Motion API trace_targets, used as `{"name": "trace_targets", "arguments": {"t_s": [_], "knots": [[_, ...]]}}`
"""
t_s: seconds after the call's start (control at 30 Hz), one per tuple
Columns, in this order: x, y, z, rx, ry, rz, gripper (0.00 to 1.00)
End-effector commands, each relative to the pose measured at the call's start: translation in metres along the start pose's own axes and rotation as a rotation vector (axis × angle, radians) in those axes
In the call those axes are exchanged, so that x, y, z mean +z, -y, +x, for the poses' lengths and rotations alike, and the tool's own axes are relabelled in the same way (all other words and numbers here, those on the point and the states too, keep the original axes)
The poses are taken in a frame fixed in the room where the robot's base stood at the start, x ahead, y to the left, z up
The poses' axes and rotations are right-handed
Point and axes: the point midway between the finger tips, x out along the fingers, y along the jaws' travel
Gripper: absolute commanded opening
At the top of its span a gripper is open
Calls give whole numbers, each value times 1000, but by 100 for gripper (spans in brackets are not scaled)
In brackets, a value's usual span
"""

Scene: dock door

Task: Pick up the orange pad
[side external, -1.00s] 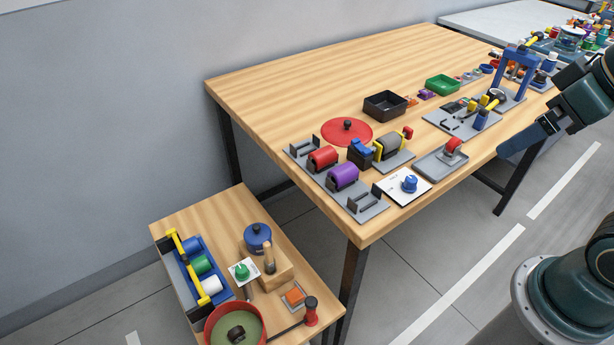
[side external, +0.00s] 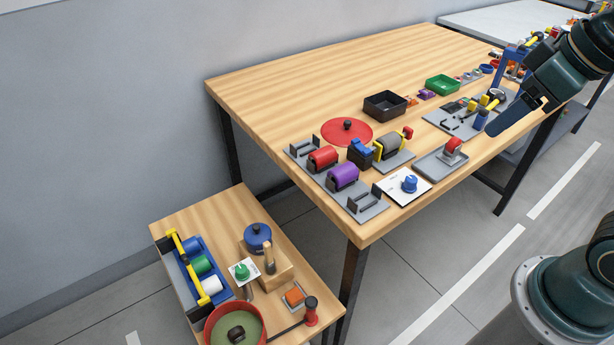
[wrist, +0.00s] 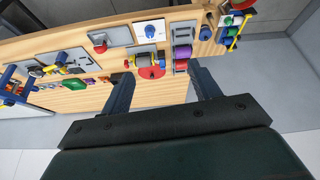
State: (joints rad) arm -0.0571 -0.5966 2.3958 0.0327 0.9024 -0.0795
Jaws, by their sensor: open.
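My gripper (side external: 500,122) is high at the right in the side view, over the front right part of the big workbench and far from the pad. In the wrist view my gripper (wrist: 160,70) shows two dark fingers spread apart with nothing between them.
The low table (side external: 222,208) also carries a blue rack of rollers (side external: 188,262), a blue pot (side external: 257,237), a wooden block and a red pan (side external: 235,328). The workbench (side external: 290,88) holds several fixtures and trays along its front; its back left is clear.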

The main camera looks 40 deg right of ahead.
Motion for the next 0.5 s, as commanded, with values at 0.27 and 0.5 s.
{"name": "trace_targets", "arguments": {"t_s": [0.27, 0.5], "knots": [[-52, 11, 20, -10, 73, -146, 62], [-93, 27, 46, -18, 131, -276, 62]]}}
